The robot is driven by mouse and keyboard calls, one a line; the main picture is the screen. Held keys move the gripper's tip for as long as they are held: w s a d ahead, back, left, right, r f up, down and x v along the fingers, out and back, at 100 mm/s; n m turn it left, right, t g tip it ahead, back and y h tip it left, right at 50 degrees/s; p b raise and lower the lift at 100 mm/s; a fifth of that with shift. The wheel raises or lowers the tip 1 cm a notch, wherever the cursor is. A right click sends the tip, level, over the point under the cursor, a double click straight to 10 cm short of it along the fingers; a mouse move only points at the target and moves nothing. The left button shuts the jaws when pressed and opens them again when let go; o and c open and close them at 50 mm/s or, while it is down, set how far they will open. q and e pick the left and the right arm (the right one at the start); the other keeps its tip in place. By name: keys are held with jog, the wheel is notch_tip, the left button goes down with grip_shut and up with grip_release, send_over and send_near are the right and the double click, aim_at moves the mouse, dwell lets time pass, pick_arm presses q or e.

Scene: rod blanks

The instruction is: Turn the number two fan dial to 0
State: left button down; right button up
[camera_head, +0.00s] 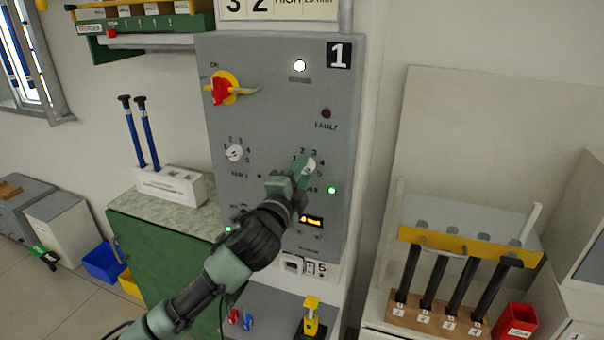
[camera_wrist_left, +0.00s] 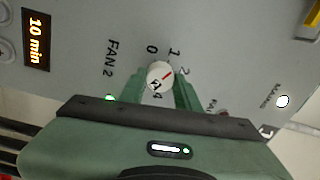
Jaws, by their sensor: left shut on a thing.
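The fan 2 dial (camera_wrist_left: 159,74) is a round white knob on the grey control panel (camera_head: 270,110). The 0 is printed above the dial, left of the 1. My left gripper (camera_wrist_left: 160,86) is shut on the dial, with a green finger at each side. In the head view my left gripper (camera_head: 306,172) covers part of the dial (camera_head: 310,166) and its scale. My right gripper is not in view.
The fan 1 dial (camera_head: 234,153) is left of my gripper. A red rotary switch (camera_head: 219,90) on a yellow plate is above it. A lit display (camera_head: 312,221) and green lamp (camera_head: 332,190) are close to my gripper. A rod rack (camera_head: 431,318) stands at right.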

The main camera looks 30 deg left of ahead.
pick_arm(q)
jog(key=n, duration=0.4)
jog(key=n+p, duration=0.1)
jog(key=n, duration=0.2)
jog(key=shift+y, duration=0.3)
jog(key=n+p, duration=0.1)
jog(key=n, duration=0.3)
jog(key=shift+d+g, duration=0.1)
jog(key=shift+g, duration=0.3)
jog(key=shift+f+n+y+p, duration=0.1)
jog(key=shift+n+y+p, duration=0.35)
jog(key=shift+n, duration=0.95)
jog(key=c, duration=1)
grip_release()
jog(key=shift+h, duration=0.35)
